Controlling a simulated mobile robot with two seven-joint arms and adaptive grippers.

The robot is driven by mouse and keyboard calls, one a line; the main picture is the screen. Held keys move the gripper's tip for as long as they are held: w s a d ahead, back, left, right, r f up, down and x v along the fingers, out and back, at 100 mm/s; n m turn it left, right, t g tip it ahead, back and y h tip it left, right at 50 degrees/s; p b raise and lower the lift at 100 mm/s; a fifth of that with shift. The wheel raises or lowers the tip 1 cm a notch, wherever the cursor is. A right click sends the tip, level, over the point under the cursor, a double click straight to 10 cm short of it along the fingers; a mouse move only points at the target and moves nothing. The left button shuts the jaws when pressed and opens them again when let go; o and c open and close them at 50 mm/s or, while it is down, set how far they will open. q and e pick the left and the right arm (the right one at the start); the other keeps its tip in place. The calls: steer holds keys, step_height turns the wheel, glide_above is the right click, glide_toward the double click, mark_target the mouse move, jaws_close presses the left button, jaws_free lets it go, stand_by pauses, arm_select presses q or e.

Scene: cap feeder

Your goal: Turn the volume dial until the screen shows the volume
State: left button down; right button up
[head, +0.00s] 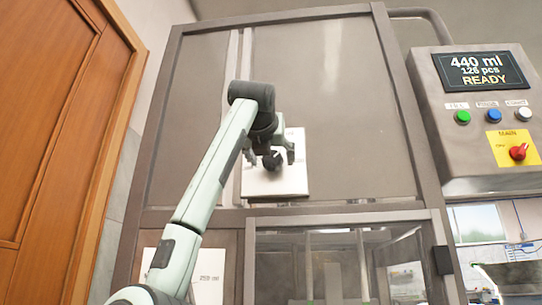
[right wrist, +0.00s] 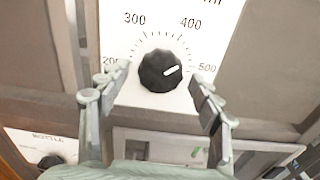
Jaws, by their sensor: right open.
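The volume dial (right wrist: 159,71) is a black ribbed knob on a white scale plate (right wrist: 118,20) with printed numbers from 200 to 500. Its white pointer aims right and slightly up, between 400 and 500. In the head view the dial (head: 272,161) is dark and small on its plate (head: 287,183). The screen (head: 484,70) reads 440 ml, 126 pcs and READY. My right gripper (head: 271,154) is open, with one finger on each side of the dial and visible gaps between; it also shows in the right wrist view (right wrist: 154,80). My left gripper is out of view.
A control box with green, blue and white buttons (head: 486,115) and a red rotary switch (head: 518,152) hangs at the right. A second dark knob (right wrist: 52,160) sits low left in the wrist view. Clear window panels (head: 340,262) lie below the dial.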

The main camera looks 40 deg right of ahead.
steer(key=shift+w+d, duration=0.1)
steer(key=c, duration=1.2)
steer(key=shift+o, duration=0.2)
steer(key=shift+m, duration=2.9)
steer(key=o, duration=1.2)
steer(key=shift+c, duration=0.2)
